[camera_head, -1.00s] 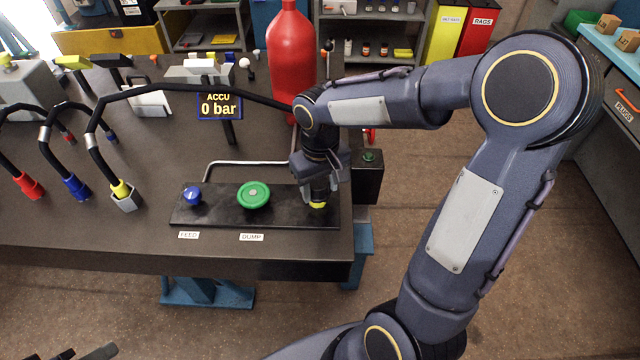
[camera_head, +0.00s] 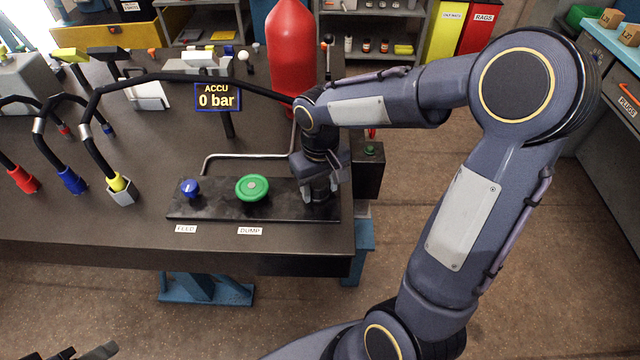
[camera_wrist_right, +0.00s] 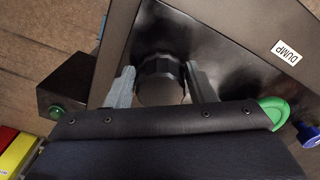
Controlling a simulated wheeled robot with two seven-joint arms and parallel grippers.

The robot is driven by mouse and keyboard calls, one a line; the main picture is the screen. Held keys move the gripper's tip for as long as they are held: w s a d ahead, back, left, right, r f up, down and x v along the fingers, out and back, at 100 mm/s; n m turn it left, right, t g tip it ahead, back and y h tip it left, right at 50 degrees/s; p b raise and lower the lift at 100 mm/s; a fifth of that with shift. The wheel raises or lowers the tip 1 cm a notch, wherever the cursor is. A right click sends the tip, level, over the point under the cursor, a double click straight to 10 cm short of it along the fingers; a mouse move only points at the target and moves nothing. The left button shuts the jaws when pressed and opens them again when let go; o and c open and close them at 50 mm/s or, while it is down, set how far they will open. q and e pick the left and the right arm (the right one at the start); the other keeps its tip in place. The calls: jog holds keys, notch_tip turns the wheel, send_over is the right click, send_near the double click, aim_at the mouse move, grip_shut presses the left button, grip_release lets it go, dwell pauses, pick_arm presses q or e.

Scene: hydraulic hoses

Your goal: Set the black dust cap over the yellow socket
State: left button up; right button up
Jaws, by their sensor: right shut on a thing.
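The black dust cap (camera_wrist_right: 160,78), round and ridged, sits between the two grey fingers of my right gripper (camera_wrist_right: 161,86) in the right wrist view. In the head view my right gripper (camera_head: 319,190) is shut on it at the right end of the black panel (camera_head: 285,209). The yellow socket does not show now; the cap and gripper cover its place. I cannot tell how fully the cap sits over it. A dark tip of my left gripper (camera_head: 92,352) shows at the bottom left edge; its opening is unclear.
The green DUMP knob (camera_head: 252,187) and blue FEED knob (camera_head: 190,188) stand left of my right gripper. Hoses with red (camera_head: 24,180), blue (camera_head: 72,181) and yellow (camera_head: 119,183) ends are at left. A red cylinder (camera_head: 291,50) stands behind. A green-button box (camera_head: 369,151) is at right.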

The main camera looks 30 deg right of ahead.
aim_at(320, 185)
jog(key=shift+f, duration=0.25)
jog(key=o, duration=1)
jog(key=shift+r, duration=0.1)
notch_tip(320, 185, up, 8)
jog(key=shift+f, duration=0.15)
jog(key=s+a+t+y, duration=0.1)
jog(key=s+t, duration=0.1)
jog(key=s, duration=0.3)
jog(key=s+a+m+t+y, duration=0.1)
jog(key=s, duration=0.4)
jog(key=s+a+t+y, duration=0.1)
jog(key=s+a+t, duration=0.1)
jog(key=s, duration=0.4)
jog(key=shift+r+t+y+p, duration=0.3)
jog(key=shift+y, duration=0.1)
